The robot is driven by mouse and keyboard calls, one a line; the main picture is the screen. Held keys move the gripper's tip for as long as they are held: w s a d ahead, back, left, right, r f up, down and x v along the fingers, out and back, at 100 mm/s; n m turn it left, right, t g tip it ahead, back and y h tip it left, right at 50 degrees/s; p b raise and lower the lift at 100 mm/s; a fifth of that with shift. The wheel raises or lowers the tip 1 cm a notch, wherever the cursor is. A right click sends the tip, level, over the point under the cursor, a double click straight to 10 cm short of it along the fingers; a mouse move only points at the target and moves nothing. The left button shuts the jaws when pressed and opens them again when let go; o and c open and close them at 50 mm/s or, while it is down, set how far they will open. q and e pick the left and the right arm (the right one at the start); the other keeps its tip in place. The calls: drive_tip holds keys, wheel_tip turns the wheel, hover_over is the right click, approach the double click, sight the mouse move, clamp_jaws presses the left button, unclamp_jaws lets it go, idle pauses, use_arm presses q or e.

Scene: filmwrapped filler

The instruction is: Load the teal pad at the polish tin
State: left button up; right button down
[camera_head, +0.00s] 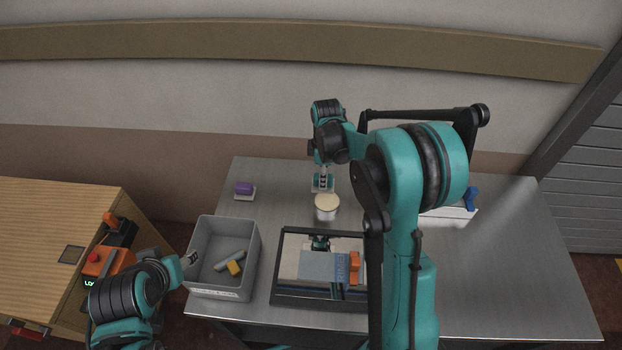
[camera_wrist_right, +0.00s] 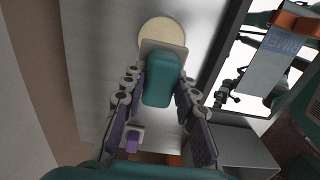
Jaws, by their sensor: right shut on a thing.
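The polish tin (camera_head: 326,214) is a white round tub with a cream top, standing on the metal table. In the right wrist view its cream top (camera_wrist_right: 162,30) shows at the top middle. My right gripper (camera_head: 323,178) is just behind the tin in the head view, pointing down. In the wrist view my right gripper (camera_wrist_right: 160,92) is shut on the teal pad (camera_wrist_right: 160,78). A pale square plate at the pad's far end partly covers the tin; whether it touches the tin cannot be told. My left gripper (camera_head: 189,259) is at the grey bin's left side, its jaws unclear.
A purple pad (camera_head: 244,188) sits on a pale square at the table's back left. The grey bin (camera_head: 252,247) holds yellow and grey pieces. A black-framed tray (camera_head: 280,298) with an orange-ended block lies in front of the tin. A blue item (camera_head: 471,197) stands at right.

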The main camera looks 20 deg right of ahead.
drive_tip(key=shift+d+r, duration=0.1)
drive_tip(key=shift+d, duration=0.05)
drive_tip(key=c, duration=1.8)
unclamp_jaws()
drive_tip(key=c, duration=0.4)
drive_tip(key=shift+f, duration=0.2)
drive_tip(key=shift+s+d+f+b, duration=0.1)
drive_tip(key=shift+d+f+b, duration=0.1)
drive_tip(key=shift+f+b, duration=0.8)
drive_tip(key=shift+s+d+f+b, duration=0.1)
drive_tip(key=shift+d+f+b, duration=0.15)
drive_tip(key=shift+f+b, duration=0.8)
drive_tip(key=shift+s+d+f+b, duration=0.15)
drive_tip(key=shift+f+b, duration=0.5)
drive_tip(key=shift+f, duration=0.65)
drive_tip(key=shift+f+b, duration=0.5)
drive_tip(key=shift+f, duration=0.05)
